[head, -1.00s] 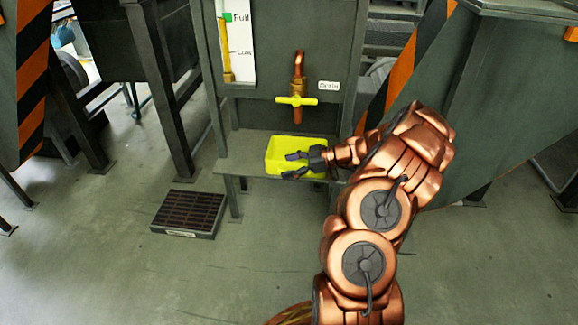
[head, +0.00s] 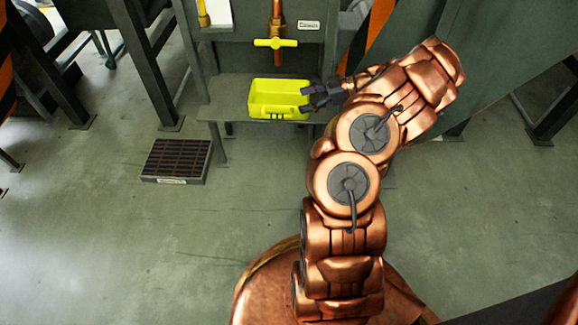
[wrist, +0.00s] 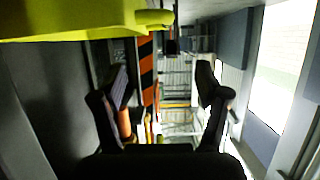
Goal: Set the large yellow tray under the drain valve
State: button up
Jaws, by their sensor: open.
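The large yellow tray (head: 262,99) sits upright on the grey shelf below the drain valve (head: 276,43), which has a yellow handle on a copper pipe. In the head view the pipe's lower end lines up with the middle of the tray, with a gap between them. My gripper (head: 312,96) is at the tray's right side, its fingertips overlapping the right rim in the picture; whether they touch it I cannot tell. In the wrist view the tray's yellow edge (wrist: 75,22) fills the top left, outside the open, empty fingers (wrist: 163,98).
The shelf (head: 232,98) has bare surface left of the tray. A dark floor grate (head: 177,160) lies at the left. A grey panel with a drain label (head: 309,25) stands behind the tray. A sloped grey machine wall is at the right. The floor in front is clear.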

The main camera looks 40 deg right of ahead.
jog(key=w+a+r+g+y, duration=0.1)
jog(key=a+r+g, duration=0.25)
jog(key=a, duration=0.55)
jog(key=a+r+g+y, duration=0.1)
jog(key=a+r+g, duration=0.1)
jog(key=a+r, duration=0.5)
jog(key=s+a+g+h, duration=0.2)
jog(key=s+a+g, duration=0.35)
jog(key=a, duration=0.85)
jog(key=s+a+m+g+h, duration=0.1)
jog(key=s+a+m+h, duration=0.4)
jog(key=s, duration=0.8)
jog(key=s+d+m+h, duration=0.1)
jog(key=s+m+h, duration=0.1)
jog(key=s, duration=0.4)
jog(key=s+d+f+m+h, duration=0.1)
jog(key=s+d+m+h, duration=0.1)
jog(key=s, duration=0.5)
jog(key=shift+h, duration=0.5)
jog(key=shift+d, duration=0.1)
